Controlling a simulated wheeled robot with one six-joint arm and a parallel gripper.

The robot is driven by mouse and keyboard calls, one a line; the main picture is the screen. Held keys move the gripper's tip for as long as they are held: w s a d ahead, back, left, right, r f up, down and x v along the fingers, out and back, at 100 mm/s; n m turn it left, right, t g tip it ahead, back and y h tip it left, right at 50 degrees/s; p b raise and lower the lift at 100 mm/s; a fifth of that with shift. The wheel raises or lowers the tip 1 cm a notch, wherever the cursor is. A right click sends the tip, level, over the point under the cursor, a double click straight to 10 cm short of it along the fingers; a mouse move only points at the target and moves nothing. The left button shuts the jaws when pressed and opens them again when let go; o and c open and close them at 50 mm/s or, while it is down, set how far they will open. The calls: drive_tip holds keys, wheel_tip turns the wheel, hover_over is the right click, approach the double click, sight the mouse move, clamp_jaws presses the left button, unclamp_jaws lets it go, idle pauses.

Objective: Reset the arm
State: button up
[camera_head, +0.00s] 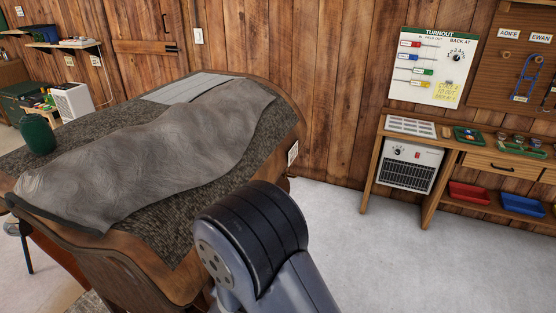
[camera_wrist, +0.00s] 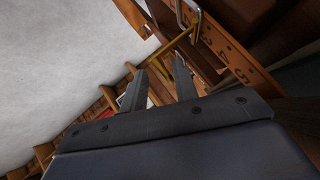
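In the wrist view my gripper (camera_wrist: 158,80) points toward wooden structures, with its two grey fingers spread apart. I see nothing held between the fingers. In the head view a dark, rounded joint of my arm (camera_head: 250,240) stands at the lower middle, in front of the covered table. The gripper itself does not show in the head view.
A table with a grey cloth (camera_head: 150,140) fills the left, with a green canister (camera_head: 37,134) on it. A workbench (camera_head: 480,150) with trays and a heater (camera_head: 410,166) stands at the right wall. Pale floor (camera_head: 380,250) between them is clear.

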drive_tip(key=x, duration=0.2)
drive_tip(key=shift+w+f, duration=0.2)
drive_tip(key=shift+s+r, duration=0.1)
drive_tip(key=shift+r, duration=0.1)
drive_tip(key=shift+s+r, duration=0.1)
drive_tip(key=v, duration=1)
drive_tip(key=x, duration=1.1)
drive_tip(key=shift+s, duration=0.15)
drive_tip(key=shift+f+b, duration=0.3)
drive_tip(key=shift+b, duration=0.55)
drive_tip(key=shift+s+y+b, duration=0.1)
drive_tip(key=shift+y+b, duration=0.2)
drive_tip(key=shift+b, duration=0.35)
